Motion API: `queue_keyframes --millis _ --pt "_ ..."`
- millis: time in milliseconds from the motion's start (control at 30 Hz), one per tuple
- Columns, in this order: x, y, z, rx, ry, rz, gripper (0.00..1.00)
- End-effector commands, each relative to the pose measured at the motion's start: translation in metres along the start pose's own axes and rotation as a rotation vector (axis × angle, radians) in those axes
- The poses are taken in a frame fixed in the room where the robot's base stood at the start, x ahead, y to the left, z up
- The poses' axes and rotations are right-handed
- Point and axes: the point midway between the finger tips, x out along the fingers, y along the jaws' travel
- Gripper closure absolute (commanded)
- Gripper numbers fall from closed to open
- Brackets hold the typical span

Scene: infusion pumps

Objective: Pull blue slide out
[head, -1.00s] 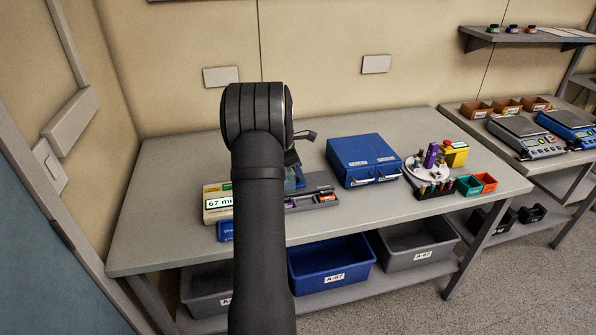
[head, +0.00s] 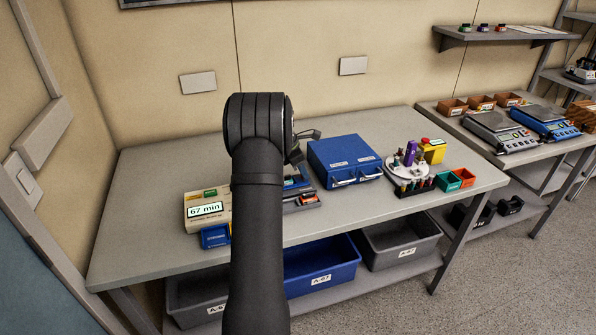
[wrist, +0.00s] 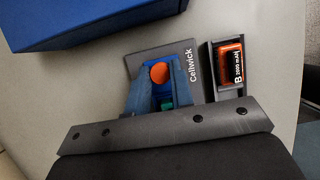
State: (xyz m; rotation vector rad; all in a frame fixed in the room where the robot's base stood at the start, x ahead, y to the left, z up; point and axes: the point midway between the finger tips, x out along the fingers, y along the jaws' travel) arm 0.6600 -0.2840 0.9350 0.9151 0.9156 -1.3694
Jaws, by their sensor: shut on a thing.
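A beige pump (head: 200,205) with a "67 min" screen stands at the left of the table in the head view. A blue block (head: 214,237) sticks out low at its front; I take it for the blue slide, partly hidden by my arm. My gripper's blue fingers (wrist: 159,80) are to the right of the pump, over a grey "Cellwick" holder (wrist: 187,62). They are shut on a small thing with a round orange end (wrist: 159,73). Its other end is hidden. A green spot shows below it. In the head view my arm hides most of the gripper.
An orange battery (wrist: 231,64) lies in holder bay B, close beside my gripper. A blue drawer cabinet (head: 345,163) stands to the right. Further right are a white round rack (head: 408,166) and small bins (head: 463,177). The table's left part is clear.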

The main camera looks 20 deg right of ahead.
Motion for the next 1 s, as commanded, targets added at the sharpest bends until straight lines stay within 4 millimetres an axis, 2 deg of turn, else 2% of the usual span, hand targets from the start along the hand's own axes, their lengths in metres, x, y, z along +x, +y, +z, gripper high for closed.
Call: queue_keyframes --millis 67,100,167,200,467,567,767,1000 --pt "0.000 0.000 0.000 0.000 0.000 0.000 1.00" --pt "0.000 0.000 0.000 0.000 0.000 0.000 0.71" --pt "0.000 0.000 0.000 0.000 0.000 0.000 0.59" --pt "0.000 0.000 0.000 0.000 0.000 0.000 0.57" --pt "-0.001 0.000 -0.001 0.000 0.000 0.000 0.57" --pt "-0.007 0.000 0.000 0.000 -0.001 0.001 0.57" --pt "-0.043 0.001 0.000 0.001 -0.002 0.005 0.57" --pt "-0.103 0.001 0.000 0.001 -0.001 0.005 0.57"
